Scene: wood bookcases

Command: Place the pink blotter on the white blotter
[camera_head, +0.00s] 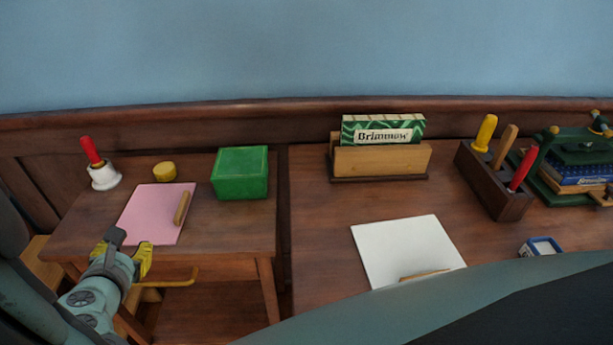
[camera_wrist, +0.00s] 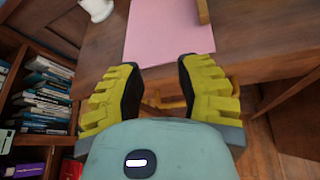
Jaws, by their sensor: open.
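The pink blotter (camera_head: 152,212) lies flat on the small left table, with a wooden handle (camera_head: 182,208) along its right side. The white blotter (camera_head: 398,248) lies flat on the larger right table, with a wooden piece at its front edge partly hidden by my body. My gripper (camera_head: 129,251) is at the front edge of the left table, just in front of the pink blotter. In the wrist view my gripper (camera_wrist: 156,85) has its yellow fingers apart and nothing between them. The pink blotter (camera_wrist: 165,32) shows just beyond the fingertips.
A green box (camera_head: 240,173), a yellow round object (camera_head: 164,171) and a white pot with a red handle (camera_head: 104,176) stand around the pink blotter. A wooden card holder (camera_head: 380,161), a tool rack (camera_head: 493,184) and a small blue-white box (camera_head: 540,247) surround the white blotter.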

